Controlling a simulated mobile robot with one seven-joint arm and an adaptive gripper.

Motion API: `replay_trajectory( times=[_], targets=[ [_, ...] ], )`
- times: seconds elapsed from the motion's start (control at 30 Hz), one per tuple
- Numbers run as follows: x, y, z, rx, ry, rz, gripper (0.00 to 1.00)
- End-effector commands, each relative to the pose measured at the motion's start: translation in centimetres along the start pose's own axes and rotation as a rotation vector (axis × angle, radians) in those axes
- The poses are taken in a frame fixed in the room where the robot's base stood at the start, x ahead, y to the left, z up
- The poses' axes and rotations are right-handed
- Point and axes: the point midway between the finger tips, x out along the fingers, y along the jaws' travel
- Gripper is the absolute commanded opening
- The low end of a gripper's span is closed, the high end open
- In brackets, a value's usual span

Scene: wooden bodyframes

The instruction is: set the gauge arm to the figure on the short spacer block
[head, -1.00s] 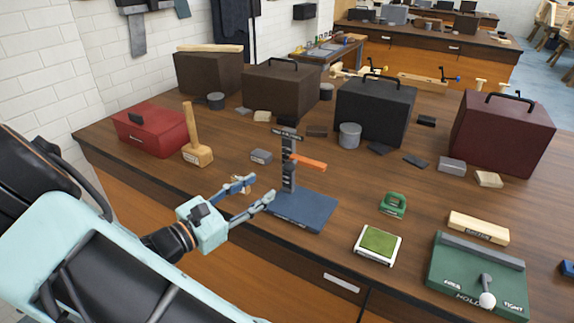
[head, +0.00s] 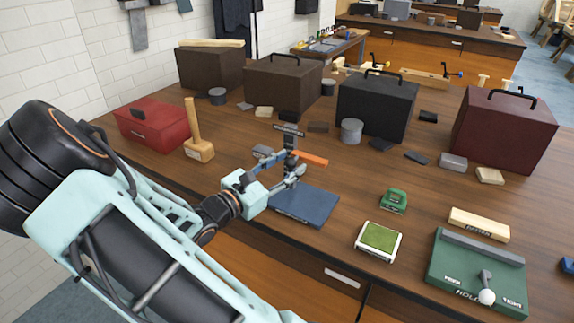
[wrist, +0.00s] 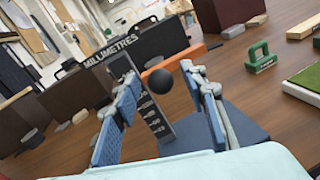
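The gauge has a blue base (head: 305,205), an upright dark scale post and an orange arm (head: 311,158) sticking out to the right. A plate reading MILLIMETRES (wrist: 122,51) tops the post in the wrist view. A black ball knob (wrist: 160,81) shows in front of the orange arm (wrist: 178,58). My gripper (head: 287,164) is at the post, its fingers open; in the wrist view the fingers (wrist: 163,90) stand either side of the knob and scale, with gaps visible.
A wooden mallet (head: 198,142) and red box (head: 153,124) stand left. A green-topped pad (head: 379,239), green handled piece (head: 394,200) and green lever board (head: 470,275) are right. Dark cases (head: 377,108) stand behind. Bare tabletop lies right of the gauge.

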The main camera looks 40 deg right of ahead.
Motion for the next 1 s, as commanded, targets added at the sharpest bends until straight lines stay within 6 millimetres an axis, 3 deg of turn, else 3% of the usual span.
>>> replay_trajectory(
  times=[0.1,0.43,0.77,1.0],
  targets=[
    [0.0,0.0,0.0,0.000,0.000,0.000,0.38],
    [0.0,0.0,0.0,0.000,0.000,0.000,0.01],
    [-0.1,0.0,-0.3,0.000,0.000,0.000,0.00],
    [0.0,-0.7,-3.6,-0.001,0.000,0.000,0.00]
  ],
)
